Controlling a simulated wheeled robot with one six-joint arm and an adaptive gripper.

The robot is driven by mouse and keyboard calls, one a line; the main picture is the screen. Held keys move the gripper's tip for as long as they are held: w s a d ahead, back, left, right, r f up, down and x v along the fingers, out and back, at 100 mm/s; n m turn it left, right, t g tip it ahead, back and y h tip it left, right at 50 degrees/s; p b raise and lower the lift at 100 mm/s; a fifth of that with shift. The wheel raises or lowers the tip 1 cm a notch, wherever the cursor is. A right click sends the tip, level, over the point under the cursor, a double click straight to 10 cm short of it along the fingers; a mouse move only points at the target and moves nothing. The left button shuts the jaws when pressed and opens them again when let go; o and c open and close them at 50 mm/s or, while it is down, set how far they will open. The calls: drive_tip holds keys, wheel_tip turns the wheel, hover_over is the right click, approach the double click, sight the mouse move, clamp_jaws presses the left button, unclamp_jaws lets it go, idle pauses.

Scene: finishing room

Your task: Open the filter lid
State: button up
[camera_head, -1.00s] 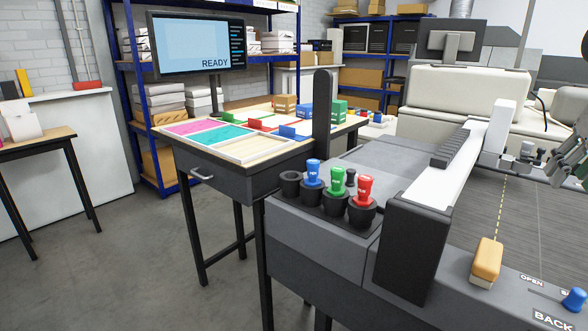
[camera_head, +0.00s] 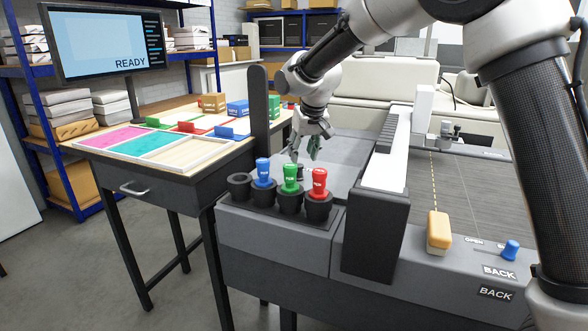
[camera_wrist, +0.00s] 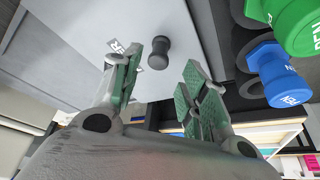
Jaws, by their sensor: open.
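The lid appears to be the flat grey panel (camera_head: 345,150) on top of the machine, lying flat. A small black knob (camera_wrist: 159,53) stands on it in the wrist view. In the head view the knob (camera_head: 299,171) is partly hidden behind the green-handled tool. My gripper (camera_head: 304,151) points down over the panel just above the knob. In the wrist view my gripper (camera_wrist: 174,62) is open and empty. The knob shows beyond the fingertips, closer to the left finger, and no grip on it is seen.
Blue (camera_head: 263,172), green (camera_head: 290,178) and red (camera_head: 319,181) handled tools stand in black cups close in front of my gripper; the leftmost cup (camera_head: 239,186) is empty. A tall black post (camera_head: 258,108) rises at left. A yellow-topped block (camera_head: 438,231) lies right.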

sight(300, 165)
drive_tip(key=x, duration=0.7)
drive_tip(key=shift+f, duration=0.2)
drive_tip(key=shift+c, duration=0.3)
drive_tip(key=shift+w, duration=0.1)
clamp_jaws()
